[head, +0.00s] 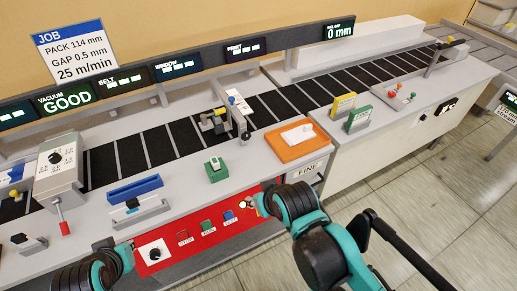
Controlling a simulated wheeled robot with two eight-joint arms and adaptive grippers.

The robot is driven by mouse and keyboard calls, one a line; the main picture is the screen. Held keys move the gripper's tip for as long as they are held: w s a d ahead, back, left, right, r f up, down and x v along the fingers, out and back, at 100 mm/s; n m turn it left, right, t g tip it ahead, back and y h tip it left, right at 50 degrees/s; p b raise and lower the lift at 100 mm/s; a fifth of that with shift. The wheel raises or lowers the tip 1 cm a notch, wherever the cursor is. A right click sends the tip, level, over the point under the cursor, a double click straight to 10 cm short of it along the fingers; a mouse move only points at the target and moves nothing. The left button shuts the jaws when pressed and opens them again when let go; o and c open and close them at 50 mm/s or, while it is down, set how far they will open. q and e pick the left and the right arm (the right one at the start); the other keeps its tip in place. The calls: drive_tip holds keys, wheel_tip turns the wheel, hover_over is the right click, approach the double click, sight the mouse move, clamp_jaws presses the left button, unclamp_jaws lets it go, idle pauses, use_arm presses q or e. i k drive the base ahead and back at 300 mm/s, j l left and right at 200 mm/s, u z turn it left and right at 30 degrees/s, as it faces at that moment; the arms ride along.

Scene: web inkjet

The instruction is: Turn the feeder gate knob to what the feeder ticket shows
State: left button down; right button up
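A grey box at the left carries a black round knob (55,157) on a white dial with small printed numbers; it looks like the feeder gate knob. The numbers and pointer direction are too small to read surely. A white card (239,102) lies by the belt, its print unreadable, so I cannot tell whether it is the feeder ticket. My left gripper (125,257) is at the lower left beside the red panel, well below the knob and apart from it. My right gripper (262,204) is near the red panel's right end. Neither gripper's fingers show clearly.
The job sign (75,52) reads pack 114 mm, gap 0.5 mm, 25 m/min. The red panel (200,235) has buttons and a black knob (155,254).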

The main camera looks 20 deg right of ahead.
sight(54, 157)
drive_tip(key=z, duration=0.4)
drive_tip(key=u, duration=1.35)
